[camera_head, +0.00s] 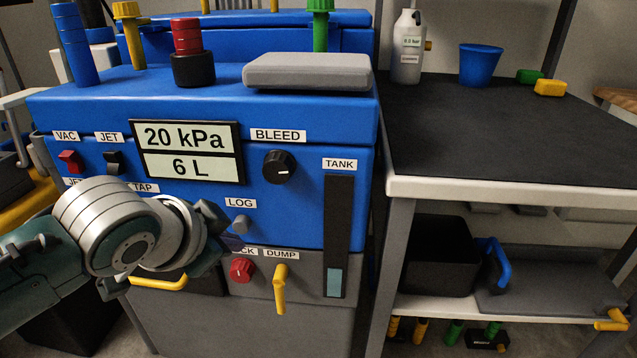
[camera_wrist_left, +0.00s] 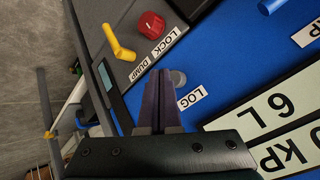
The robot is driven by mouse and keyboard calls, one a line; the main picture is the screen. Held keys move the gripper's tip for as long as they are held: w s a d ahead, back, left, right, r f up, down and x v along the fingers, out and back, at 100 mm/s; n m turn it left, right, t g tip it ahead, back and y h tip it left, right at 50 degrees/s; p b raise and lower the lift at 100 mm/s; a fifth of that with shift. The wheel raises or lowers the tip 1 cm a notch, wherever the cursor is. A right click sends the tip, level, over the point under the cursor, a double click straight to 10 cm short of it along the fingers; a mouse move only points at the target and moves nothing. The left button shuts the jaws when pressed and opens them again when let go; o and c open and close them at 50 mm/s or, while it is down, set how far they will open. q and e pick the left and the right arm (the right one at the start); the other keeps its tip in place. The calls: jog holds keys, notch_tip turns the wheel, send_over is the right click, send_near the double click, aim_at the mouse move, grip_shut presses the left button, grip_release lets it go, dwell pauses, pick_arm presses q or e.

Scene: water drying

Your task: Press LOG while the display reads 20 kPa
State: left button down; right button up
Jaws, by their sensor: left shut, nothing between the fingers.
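The display (camera_head: 187,151) on the blue machine's front reads 20 kPa, with 6 L below it. The grey LOG button (camera_head: 241,225) sits under its LOG label, right of my left gripper (camera_head: 228,242). In the left wrist view, the LOG button (camera_wrist_left: 179,77) shows just beside the tips of my left gripper (camera_wrist_left: 160,73), whose two dark fingers are together and empty. I cannot tell whether the tips touch the button or panel. My left wrist hides part of the panel's lower left. My right gripper is not in view.
A red LOCK knob (camera_head: 242,270) and yellow DUMP handle (camera_head: 280,288) are below LOG. The black BLEED dial (camera_head: 279,167) and TANK gauge (camera_head: 337,240) are to the right. Red VAC (camera_head: 70,161) and black JET (camera_head: 113,162) switches are at left. A dark-topped bench (camera_head: 480,140) stands at right.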

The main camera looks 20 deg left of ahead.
pick_arm(q)
jog(key=shift+w, duration=0.1)
dwell(0.6)
jog(key=shift+w+a, duration=0.1)
jog(key=shift+w, duration=0.25)
jog(key=shift+w+a, duration=0.15)
jog(key=shift+w, duration=0.3)
dwell(0.7)
dwell(0.3)
jog(key=shift+s+d+p, duration=0.25)
jog(key=shift+s+p, duration=0.6)
